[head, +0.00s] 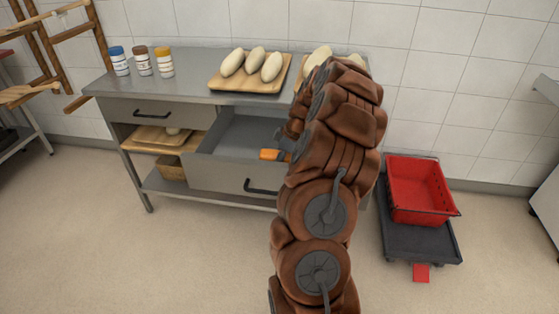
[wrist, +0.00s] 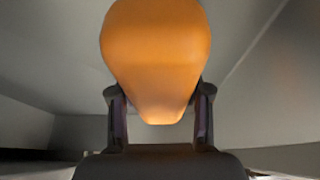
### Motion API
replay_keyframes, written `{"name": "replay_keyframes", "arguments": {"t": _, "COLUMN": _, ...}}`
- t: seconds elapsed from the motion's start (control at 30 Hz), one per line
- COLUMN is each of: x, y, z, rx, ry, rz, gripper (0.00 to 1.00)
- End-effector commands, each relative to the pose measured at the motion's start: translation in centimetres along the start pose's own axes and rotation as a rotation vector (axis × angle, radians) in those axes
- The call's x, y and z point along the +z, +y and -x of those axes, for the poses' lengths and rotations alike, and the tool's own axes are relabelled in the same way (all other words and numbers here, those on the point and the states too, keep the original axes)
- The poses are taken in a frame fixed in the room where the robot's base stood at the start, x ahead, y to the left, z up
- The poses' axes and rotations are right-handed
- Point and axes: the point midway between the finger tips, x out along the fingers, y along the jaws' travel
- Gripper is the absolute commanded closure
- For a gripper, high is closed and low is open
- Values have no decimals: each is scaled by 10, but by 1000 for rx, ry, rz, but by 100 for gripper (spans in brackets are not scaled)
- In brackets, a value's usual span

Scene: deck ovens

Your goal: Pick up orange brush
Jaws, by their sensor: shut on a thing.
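The orange brush (wrist: 157,55) fills the upper middle of the wrist view, between the two dark fingers of my gripper (wrist: 160,105). The fingers touch its narrow lower end on both sides, and my gripper is shut on it. In the head view, an orange part of the brush (head: 269,154) shows at the end of my gripper (head: 284,148), over the open drawer (head: 238,133). My arm hides most of the gripper there. I cannot tell whether the brush touches the drawer floor.
The steel table (head: 200,84) bears several dough loaves on boards (head: 250,84) and three jars (head: 142,61). A closed drawer (head: 155,113) is on the left. A red crate (head: 418,190) sits on a dark dolly (head: 420,241) at right. The floor in front is clear.

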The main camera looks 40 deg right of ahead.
Motion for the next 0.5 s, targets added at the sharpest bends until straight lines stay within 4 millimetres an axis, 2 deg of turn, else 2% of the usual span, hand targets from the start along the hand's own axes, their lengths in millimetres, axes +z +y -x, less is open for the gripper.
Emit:
{"name": "replay_keyframes", "arguments": {"t": 0.33, "x": -5, "y": 1, "z": 10, "rx": 3, "ry": 1, "rz": 2, "gripper": 91}}
{"name": "replay_keyframes", "arguments": {"t": 0.5, "x": -17, "y": 2, "z": 40, "rx": 8, "ry": 2, "rz": 3, "gripper": 91}}
